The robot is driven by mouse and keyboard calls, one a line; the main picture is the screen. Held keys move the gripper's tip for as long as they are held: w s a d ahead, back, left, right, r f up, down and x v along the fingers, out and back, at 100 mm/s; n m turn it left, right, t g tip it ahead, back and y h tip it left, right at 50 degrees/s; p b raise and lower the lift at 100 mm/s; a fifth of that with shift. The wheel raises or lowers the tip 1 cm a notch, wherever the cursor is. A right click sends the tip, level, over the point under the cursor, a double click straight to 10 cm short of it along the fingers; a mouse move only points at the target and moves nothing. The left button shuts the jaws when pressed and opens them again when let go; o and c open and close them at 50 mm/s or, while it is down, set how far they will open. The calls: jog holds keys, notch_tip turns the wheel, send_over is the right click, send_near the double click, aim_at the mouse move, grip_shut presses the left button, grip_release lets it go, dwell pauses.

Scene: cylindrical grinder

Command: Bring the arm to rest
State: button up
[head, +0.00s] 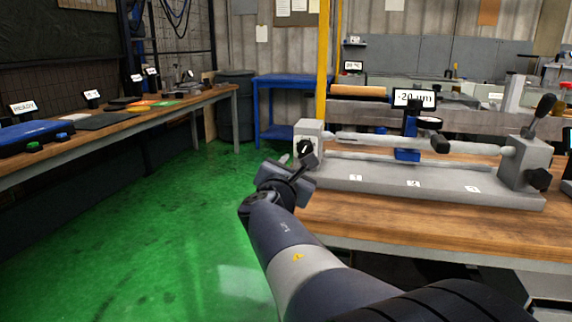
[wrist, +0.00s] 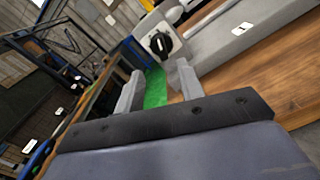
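My gripper (head: 290,165) is at the end of my raised arm, near the left edge of the wooden bench and beside the left end of the grey bench fixture. In the wrist view my gripper (wrist: 155,90) shows two grey fingers standing apart. Green floor shows between them, and nothing is held. The fixture's left block with a black knob (wrist: 160,44) is just beyond the fingers. In the head view this block (head: 308,130) stands behind my gripper; I cannot tell if they touch.
The fixture base (head: 400,178) holds a rod between two blocks, with a "-20 µm" display (head: 414,98) behind. A left bench (head: 110,130) carries a blue case (head: 30,134) and mats. A blue table (head: 285,82) stands at the back. The green floor (head: 150,225) is clear.

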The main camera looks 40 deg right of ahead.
aim_at(304, 149)
jog(key=b+x, duration=0.1)
jog(key=x, duration=1)
jog(key=shift+s, duration=0.1)
jog(key=shift+r+n+p, duration=0.1)
jog(key=shift+n+p, duration=0.3)
jog(key=shift+p, duration=0.05)
jog(key=shift+f, duration=0.2)
